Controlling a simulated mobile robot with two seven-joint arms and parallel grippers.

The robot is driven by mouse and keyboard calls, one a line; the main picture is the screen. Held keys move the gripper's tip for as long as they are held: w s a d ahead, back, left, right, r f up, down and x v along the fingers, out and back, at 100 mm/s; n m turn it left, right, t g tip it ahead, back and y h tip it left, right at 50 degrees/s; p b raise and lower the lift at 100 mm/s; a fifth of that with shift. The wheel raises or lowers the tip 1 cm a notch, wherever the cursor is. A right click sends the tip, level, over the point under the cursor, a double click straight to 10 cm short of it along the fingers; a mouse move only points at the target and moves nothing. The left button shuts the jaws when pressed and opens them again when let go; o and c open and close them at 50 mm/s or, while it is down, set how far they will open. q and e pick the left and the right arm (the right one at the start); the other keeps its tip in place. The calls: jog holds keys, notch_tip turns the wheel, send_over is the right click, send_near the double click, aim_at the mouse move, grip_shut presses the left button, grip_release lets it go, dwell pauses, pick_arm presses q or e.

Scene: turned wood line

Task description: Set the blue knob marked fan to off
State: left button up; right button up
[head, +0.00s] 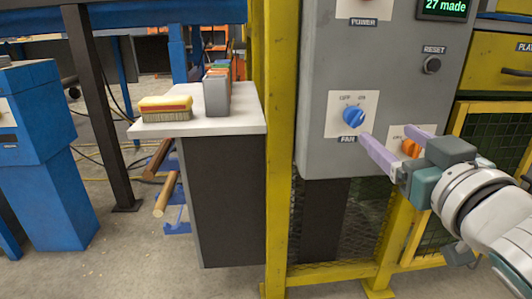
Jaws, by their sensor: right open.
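The blue knob (353,117) sits on a white plate marked FAN on the grey control panel (325,75). OFF is printed at its upper left and ON at its upper right. The knob's pointer seems turned toward the upper right, the ON side. My right gripper (390,137) is open and empty, with pale purple fingers. One fingertip is just below and right of the blue knob, apparently apart from it. The other finger is in front of the plate of an orange knob (410,147), partly hiding it. My left gripper is not in view.
A black RESET button (432,64) and a display reading 27 made (446,6) are higher on the panel. A yellow post (277,150) stands left of it. A white-topped cabinet (240,123) holds a brush (165,108) and a grey holder (216,95).

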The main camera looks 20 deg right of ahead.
aim_at(359, 120)
pick_arm(q)
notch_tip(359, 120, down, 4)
jog(key=b, duration=0.3)
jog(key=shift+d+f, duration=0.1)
pick_arm(e)
jog(key=x, duration=1)
jog(key=shift+w+a+f, duration=0.2)
jog(key=shift+a+f, duration=0.1)
jog(key=shift+f, duration=0.05)
jog(key=shift+c, duration=0.2)
grip_shut()
